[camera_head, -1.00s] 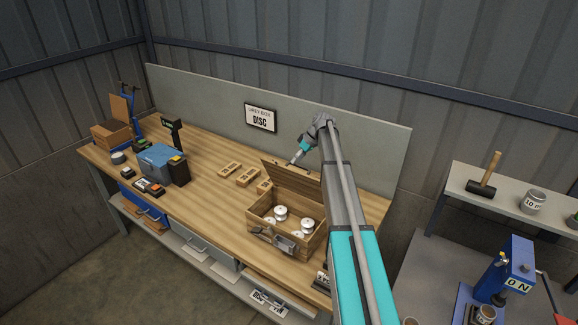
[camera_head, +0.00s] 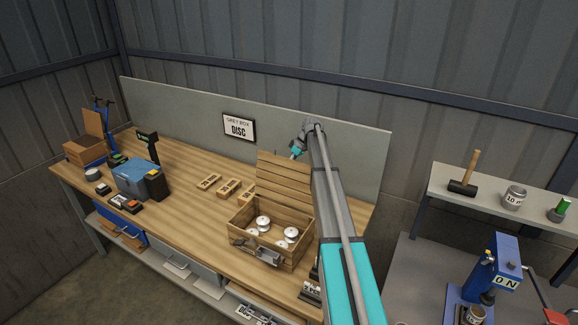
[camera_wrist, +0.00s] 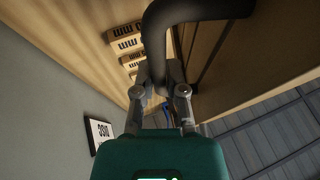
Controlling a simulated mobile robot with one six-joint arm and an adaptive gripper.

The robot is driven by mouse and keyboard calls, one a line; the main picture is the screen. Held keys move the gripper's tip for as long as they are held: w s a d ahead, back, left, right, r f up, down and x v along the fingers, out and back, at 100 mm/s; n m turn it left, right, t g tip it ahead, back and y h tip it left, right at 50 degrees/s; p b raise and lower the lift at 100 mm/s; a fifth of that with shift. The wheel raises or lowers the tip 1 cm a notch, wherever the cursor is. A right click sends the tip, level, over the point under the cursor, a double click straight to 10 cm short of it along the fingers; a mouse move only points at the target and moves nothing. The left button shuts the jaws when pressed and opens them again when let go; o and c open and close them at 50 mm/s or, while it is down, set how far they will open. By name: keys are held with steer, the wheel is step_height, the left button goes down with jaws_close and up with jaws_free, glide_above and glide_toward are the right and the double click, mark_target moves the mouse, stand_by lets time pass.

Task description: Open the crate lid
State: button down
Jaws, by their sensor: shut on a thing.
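The wooden crate (camera_head: 255,247) stands open-topped on the workbench, with white insulator discs (camera_head: 263,222) inside. Its plank lid (camera_head: 284,178) stands raised at the back, inner face towards the head camera. My gripper (camera_head: 295,152) is at the lid's upper right, behind its top edge. In the wrist view my gripper (camera_wrist: 162,82) is shut on a dark curved handle (camera_wrist: 165,28), which appears to belong to the lid (camera_wrist: 250,55). The fingertips are partly hidden by the handle.
Several small wooden blocks (camera_head: 228,188) lie left of the crate. A grey panel (camera_head: 190,112) with a DISC sign (camera_head: 239,127) stands close behind the lid. A blue box (camera_head: 133,180) stands farther left. The bench between the blue box and crate is mostly clear.

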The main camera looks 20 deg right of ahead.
steer(key=shift+w+d, duration=0.1)
steer(key=shift+w, duration=0.3)
steer(key=c, duration=1)
jaws_free()
steer(key=shift+c, duration=0.2)
steer(key=o, duration=0.4)
steer(key=shift+w+f, duration=0.1)
steer(key=shift+f, duration=0.05)
steer(key=shift+c, duration=0.2)
steer(key=shift+s, duration=0.2)
